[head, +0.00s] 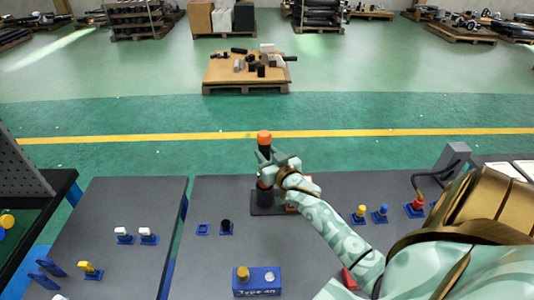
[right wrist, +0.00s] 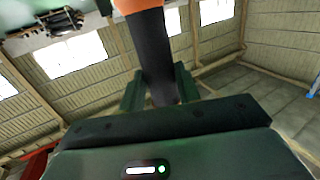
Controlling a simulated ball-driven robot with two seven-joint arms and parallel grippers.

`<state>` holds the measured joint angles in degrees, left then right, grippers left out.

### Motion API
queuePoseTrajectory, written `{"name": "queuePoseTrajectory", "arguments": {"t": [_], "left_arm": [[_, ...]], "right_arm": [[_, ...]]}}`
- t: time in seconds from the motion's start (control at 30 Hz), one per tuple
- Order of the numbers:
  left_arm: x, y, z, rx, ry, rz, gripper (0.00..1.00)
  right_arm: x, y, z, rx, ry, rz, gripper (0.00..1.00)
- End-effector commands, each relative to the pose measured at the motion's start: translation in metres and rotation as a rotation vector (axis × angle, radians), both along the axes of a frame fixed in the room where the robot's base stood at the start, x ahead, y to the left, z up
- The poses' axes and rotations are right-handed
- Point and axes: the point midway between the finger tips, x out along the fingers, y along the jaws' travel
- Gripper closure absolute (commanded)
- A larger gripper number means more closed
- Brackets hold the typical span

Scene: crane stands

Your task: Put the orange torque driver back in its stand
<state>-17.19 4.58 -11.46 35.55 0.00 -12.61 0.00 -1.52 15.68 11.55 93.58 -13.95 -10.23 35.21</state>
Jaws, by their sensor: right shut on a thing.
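The torque driver (head: 264,137) stands roughly upright at the back of the middle table, with an orange end on top and a dark grip below. My right gripper (head: 270,163) is shut on its dark part. In the right wrist view the driver's dark shaft (right wrist: 153,50) runs between the fingers (right wrist: 155,92), with orange at the top edge. Directly below is a dark stand (head: 265,209) with a black upright part. My gripper and arm partly cover this area, so I cannot tell whether the driver touches the stand. My left gripper is not in view.
A blue block (head: 256,283) with a yellow knob is at the table's front. Small blue holders (head: 203,229) are to the left, and yellow and blue pieces (head: 360,214) to the right. A grey post with a cable (head: 452,160) stands at the right.

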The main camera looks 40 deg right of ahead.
Motion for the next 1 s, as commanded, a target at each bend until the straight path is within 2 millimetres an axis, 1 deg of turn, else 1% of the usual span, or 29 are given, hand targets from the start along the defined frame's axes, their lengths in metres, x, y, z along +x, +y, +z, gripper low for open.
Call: {"name": "queuePoseTrajectory", "arguments": {"t": [1.0], "left_arm": [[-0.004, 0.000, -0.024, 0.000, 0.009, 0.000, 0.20]], "right_arm": [[0.001, 0.000, -0.034, -0.001, -0.006, 0.000, 1.00]]}}
